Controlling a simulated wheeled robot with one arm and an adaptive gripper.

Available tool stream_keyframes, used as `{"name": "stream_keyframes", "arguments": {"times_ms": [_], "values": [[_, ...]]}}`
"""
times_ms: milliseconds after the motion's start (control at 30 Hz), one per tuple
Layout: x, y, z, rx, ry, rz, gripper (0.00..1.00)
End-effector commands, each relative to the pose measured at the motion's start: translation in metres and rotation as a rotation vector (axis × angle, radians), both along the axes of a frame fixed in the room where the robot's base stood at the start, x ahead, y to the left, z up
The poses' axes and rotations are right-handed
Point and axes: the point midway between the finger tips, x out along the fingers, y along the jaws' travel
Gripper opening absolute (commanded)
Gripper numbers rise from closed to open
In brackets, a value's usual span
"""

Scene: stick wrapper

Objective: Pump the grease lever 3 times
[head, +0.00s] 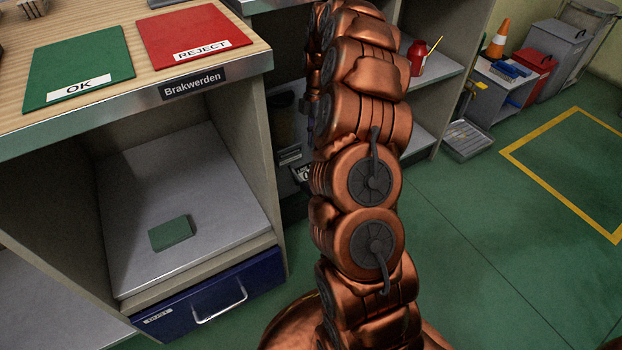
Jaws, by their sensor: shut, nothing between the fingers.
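I cannot make out the grease lever in the head view. My copper-coloured arm runs up the middle of the picture and covers part of the recess behind it. In that recess a dark grey unit (284,128) with pale metal parts shows just left of the arm; I cannot tell whether the lever belongs to it. My gripper is not visible; the arm's far end is hidden behind its own links or out of the picture.
A workbench on the left carries a green OK mat (85,62) and a red REJECT mat (193,35). Below are an open shelf (190,180) with a small green block (170,233) and a blue drawer (215,300). A red can (417,57) stands right of my arm.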

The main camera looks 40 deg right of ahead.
Motion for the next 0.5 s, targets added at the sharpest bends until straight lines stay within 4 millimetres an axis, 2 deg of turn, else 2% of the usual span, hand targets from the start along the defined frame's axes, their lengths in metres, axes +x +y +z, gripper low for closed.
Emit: {"name": "stream_keyframes", "arguments": {"times_ms": [267,367,500], "values": [[-0.001,0.0,-0.003,0.0,0.0,0.0,0.0],[-0.002,0.001,-0.01,0.0,0.001,-0.001,0.0],[-0.006,0.005,-0.03,0.001,0.002,-0.001,0.0]]}}
